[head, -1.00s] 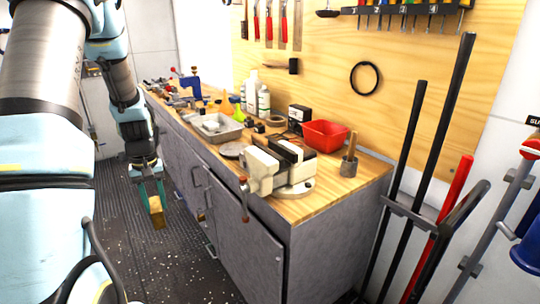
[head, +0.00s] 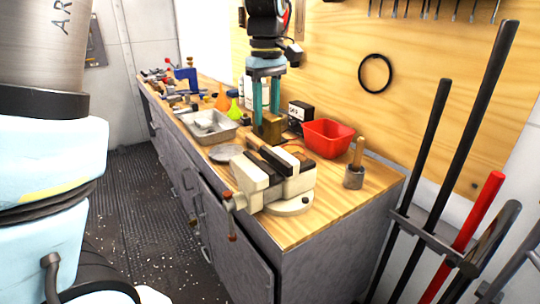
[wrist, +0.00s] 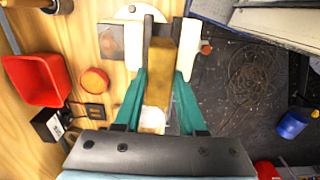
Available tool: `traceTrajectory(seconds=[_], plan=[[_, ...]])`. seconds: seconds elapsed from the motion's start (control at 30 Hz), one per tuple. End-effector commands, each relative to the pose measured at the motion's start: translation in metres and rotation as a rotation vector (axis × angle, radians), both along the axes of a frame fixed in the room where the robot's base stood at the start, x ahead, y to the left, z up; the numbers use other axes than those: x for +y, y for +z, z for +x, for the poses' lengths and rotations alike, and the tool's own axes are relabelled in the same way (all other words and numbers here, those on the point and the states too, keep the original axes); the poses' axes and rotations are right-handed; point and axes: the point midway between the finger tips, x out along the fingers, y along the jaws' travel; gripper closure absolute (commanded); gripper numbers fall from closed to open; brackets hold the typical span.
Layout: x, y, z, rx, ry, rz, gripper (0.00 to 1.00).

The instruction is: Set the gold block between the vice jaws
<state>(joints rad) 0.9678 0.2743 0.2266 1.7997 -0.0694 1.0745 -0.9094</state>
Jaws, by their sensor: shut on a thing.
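My gripper (head: 266,108) is over the workbench, pointing down, with its teal fingers shut on the gold block (head: 269,129). In the head view the block shows just behind the bench vice (head: 288,190), which has cream and dark jaws. In the wrist view the gold block (wrist: 157,72) sits between the fingertips and overlaps the vice's jaws (wrist: 187,49) behind it. The block hides part of the jaw gap there. I cannot tell its exact height above the vice.
A red bin (head: 328,138) stands right of the gripper, with a black box (head: 299,114) beside it. A wooden-handled tool in a pot (head: 355,172) stands near the bench's right end.

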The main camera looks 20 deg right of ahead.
Motion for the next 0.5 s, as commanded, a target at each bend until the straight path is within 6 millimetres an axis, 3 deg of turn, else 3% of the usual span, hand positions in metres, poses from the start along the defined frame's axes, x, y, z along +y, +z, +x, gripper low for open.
traceTrajectory(seconds=[0.2,0.5], plan=[[0.001,-0.037,0.000,0.003,0.001,0.003,1.00],[0.001,-0.070,0.000,0.003,0.000,0.004,1.00]])
